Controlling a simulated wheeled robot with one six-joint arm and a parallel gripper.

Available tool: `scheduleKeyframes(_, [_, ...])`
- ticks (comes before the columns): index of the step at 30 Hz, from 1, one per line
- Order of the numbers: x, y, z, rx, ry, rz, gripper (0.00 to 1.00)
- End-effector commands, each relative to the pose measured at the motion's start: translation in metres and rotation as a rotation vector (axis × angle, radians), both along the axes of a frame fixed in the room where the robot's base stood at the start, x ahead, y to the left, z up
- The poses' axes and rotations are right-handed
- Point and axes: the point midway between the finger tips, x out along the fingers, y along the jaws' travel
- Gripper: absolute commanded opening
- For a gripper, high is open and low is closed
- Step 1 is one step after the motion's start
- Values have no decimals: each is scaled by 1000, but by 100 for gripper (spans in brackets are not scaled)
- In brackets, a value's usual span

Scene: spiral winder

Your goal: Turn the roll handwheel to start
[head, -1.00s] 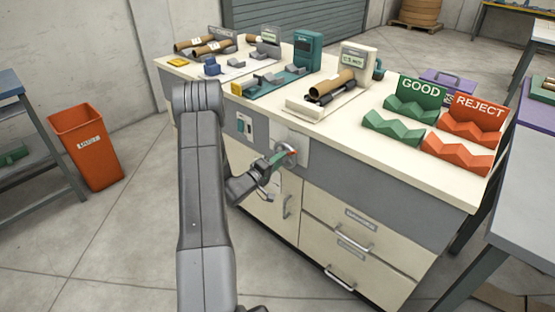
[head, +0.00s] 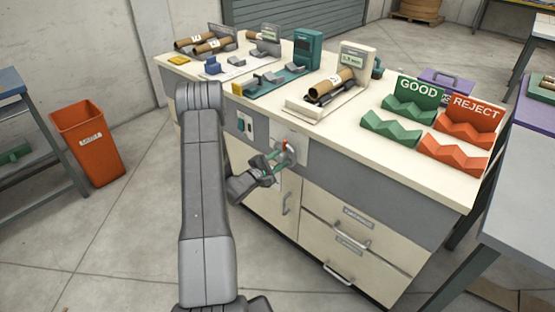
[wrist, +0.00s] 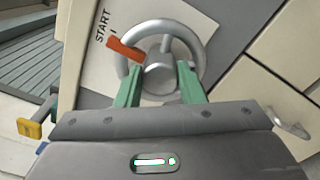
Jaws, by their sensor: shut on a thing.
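The roll handwheel (wrist: 200,50) is a grey ring with a round hub on a white panel at the bench front. In the head view the handwheel (head: 290,156) sits below the worktop edge. A red pointer (wrist: 126,49) reaches from the hub across the rim, its tip close to the word START (wrist: 102,25) on the panel. My gripper (wrist: 161,80) has its green fingers on either side of the hub and is shut on the handwheel. In the head view my gripper (head: 275,162) reaches it from the left. The exact finger contact is partly hidden.
Above the wheel, a cardboard tube (head: 333,83) lies on a stand by a small display. Green GOOD racks (head: 391,128) and orange REJECT racks (head: 455,153) stand to the right. Drawer handles (head: 355,236) project below. An orange bin (head: 88,145) stands on the floor at left.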

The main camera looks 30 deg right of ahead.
Motion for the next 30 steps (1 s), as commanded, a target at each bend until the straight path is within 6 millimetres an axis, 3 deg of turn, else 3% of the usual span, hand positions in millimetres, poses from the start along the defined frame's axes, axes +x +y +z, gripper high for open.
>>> scheduleKeyframes(21, [-1,0,-2,-25,74,-2,12])
scheduleKeyframes(22, [-1,0,-2,-25,74,-2,38])
scheduleKeyframes(24, [-1,0,-2,-26,73,-1,52])
scheduleKeyframes(25, [-1,0,-2,-26,73,-1,56])
scheduleKeyframes(30, [0,0,-1,-27,70,-1,56])
